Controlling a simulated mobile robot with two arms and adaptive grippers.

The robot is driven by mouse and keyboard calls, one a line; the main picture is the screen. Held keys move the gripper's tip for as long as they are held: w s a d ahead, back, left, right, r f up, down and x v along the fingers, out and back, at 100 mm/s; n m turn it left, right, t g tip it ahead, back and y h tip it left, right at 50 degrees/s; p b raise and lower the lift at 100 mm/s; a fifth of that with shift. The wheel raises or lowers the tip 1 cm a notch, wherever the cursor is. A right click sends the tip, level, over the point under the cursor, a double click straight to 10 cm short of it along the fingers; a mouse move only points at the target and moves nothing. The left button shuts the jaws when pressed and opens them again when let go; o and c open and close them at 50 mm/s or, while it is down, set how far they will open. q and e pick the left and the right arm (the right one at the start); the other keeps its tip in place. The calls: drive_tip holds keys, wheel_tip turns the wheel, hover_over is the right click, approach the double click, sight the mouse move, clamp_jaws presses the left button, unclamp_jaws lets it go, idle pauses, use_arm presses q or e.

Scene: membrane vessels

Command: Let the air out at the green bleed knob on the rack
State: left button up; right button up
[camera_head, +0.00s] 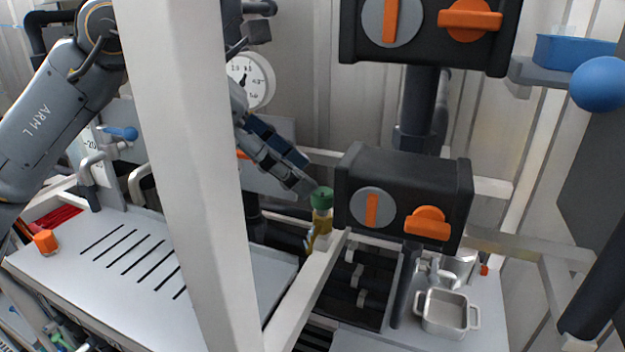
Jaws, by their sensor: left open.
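The green bleed knob (321,198) sits on top of a brass-coloured fitting (321,225) near the middle of the head view, just left of the lower black actuator box. My left arm comes in from the left and passes behind a white post. My left gripper (306,187) is open, with its fingertips close to the upper left of the green knob. I cannot tell whether they touch it. My right gripper is not in view.
The white post (190,180) stands in front of my left arm. Black boxes with orange handles (403,195) stand right of the knob. A pressure gauge (250,80) is behind. A metal pan (446,312) sits lower right; a slotted white tray (105,275) lies lower left.

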use_arm(q)
drive_tip(key=v, duration=0.7)
drive_tip(key=shift+a+r, duration=0.3)
drive_tip(key=shift+s, duration=0.1)
idle(6.9)
